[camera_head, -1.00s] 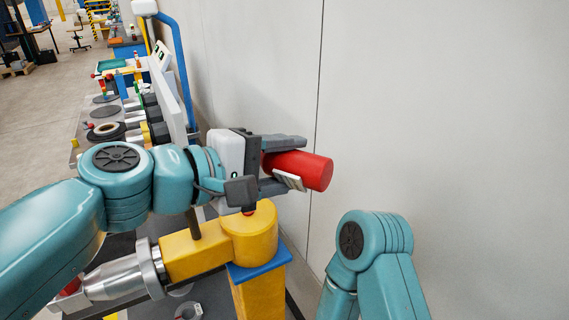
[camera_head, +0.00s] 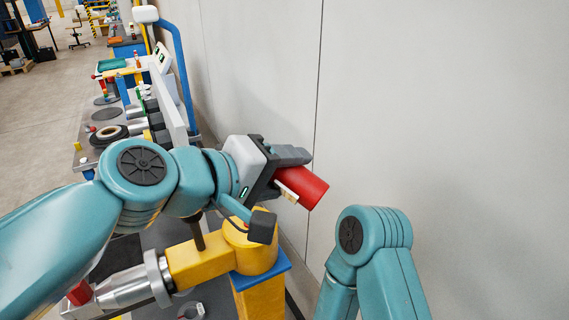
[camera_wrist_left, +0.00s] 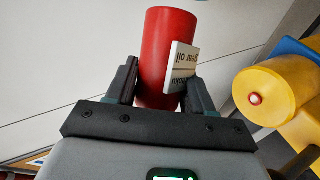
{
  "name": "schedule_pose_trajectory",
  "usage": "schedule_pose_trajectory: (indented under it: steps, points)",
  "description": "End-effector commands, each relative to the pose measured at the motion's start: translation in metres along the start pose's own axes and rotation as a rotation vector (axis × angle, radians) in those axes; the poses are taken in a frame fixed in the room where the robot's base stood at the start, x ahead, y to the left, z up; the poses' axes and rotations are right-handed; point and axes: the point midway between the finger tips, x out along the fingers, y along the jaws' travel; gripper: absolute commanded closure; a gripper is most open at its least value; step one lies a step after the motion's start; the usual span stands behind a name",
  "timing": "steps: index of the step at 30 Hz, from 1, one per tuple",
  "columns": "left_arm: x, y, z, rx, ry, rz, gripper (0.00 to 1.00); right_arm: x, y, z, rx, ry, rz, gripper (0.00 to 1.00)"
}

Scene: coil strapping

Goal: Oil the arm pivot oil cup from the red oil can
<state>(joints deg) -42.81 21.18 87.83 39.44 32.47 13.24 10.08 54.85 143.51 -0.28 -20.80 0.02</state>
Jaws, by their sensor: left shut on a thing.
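My left gripper (camera_head: 290,172) is shut on the red oil can (camera_head: 308,190), a plain red cylinder, and holds it tilted in the air above the yellow arm. In the left wrist view the can (camera_wrist_left: 166,60) sits between both fingers, and a white label plate with lettering (camera_wrist_left: 181,66) shows at its right side. The yellow arm's round pivot head (camera_head: 252,248) is below the gripper. In the left wrist view a small red button-like cup (camera_wrist_left: 255,98) sits on the yellow pivot, apart from the can. My right arm shows at the lower right, but its gripper is out of view.
A pale wall (camera_head: 440,100) stands close behind and to the right. The yellow arm carries a grey metal cylinder (camera_head: 135,282) at its left end. A bench (camera_head: 92,158) with dark coils and small parts runs away at the left, beside a blue tube frame (camera_head: 180,70).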

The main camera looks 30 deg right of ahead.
Motion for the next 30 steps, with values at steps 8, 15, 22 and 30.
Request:
schedule_pose_trajectory:
  steps: [8,15,22,30]
  points:
    - [-0.001,0.002,0.0,0.019,0.006,-0.006,0.9,-0.003,-0.001,0.0,0.0,0.0,0.0,0.57]
    - [-0.002,0.006,0.0,0.22,0.068,-0.09,0.9,-0.023,-0.008,0.0,0.0,0.0,0.0,0.57]
    - [-0.002,0.004,0.0,0.354,0.112,-0.146,0.9,-0.038,-0.013,0.001,0.0,0.0,0.0,0.57]
    - [0.0,0.002,0.001,0.386,0.124,-0.157,0.9,-0.038,-0.014,0.001,0.0,0.0,0.0,0.57]
